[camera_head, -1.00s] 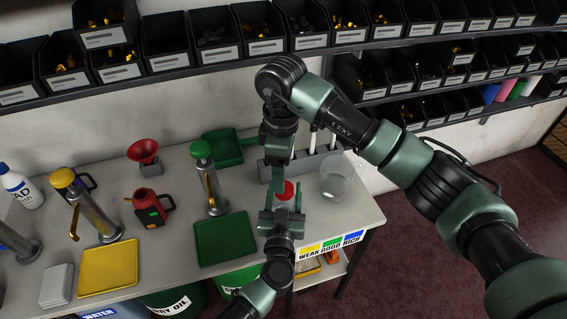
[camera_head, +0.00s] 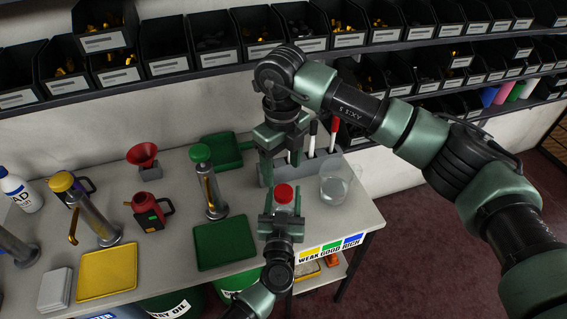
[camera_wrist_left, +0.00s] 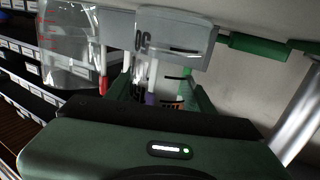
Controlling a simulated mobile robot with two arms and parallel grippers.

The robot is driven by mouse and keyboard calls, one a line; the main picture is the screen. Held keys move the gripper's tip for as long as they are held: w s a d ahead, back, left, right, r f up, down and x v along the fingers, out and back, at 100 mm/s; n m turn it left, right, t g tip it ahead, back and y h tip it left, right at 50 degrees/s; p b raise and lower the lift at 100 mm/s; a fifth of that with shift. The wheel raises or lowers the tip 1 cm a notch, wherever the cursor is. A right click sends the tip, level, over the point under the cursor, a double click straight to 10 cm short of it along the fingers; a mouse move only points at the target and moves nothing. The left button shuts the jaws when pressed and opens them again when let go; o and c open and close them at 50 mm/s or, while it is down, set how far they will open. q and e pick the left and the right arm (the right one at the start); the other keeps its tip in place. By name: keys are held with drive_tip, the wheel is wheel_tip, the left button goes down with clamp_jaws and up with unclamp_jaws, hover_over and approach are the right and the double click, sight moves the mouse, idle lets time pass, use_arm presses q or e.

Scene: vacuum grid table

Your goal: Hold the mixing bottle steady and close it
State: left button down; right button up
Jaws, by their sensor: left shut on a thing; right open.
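The mixing bottle (camera_head: 283,209) is a small clear bottle with a red cap (camera_head: 284,192) on its top, near the table's right end. My left gripper (camera_head: 282,206) is shut around its body from the front and holds it upright. The left wrist view shows the bottle's dark marks (camera_wrist_left: 172,97) between the green fingers, partly hidden by the gripper body. My right gripper (camera_head: 281,168) points down just above the cap, open and empty, with its fingers apart. Whether the cap is fully tight cannot be seen.
A clear beaker (camera_head: 340,183) stands right of the bottle. A grey rack (camera_head: 322,164) with stirrers is behind. A green tray (camera_head: 226,241), a green-topped pump (camera_head: 207,183) and a red jug (camera_head: 149,211) are to the left. Bin shelves line the wall.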

sight(284, 191)
drive_tip(key=n, duration=0.4)
drive_tip(key=shift+d+r, duration=0.1)
drive_tip(key=shift+r, duration=0.05)
drive_tip(key=n, duration=0.4)
drive_tip(key=shift+r, duration=0.15)
drive_tip(key=shift+f, duration=4.05)
clamp_jaws()
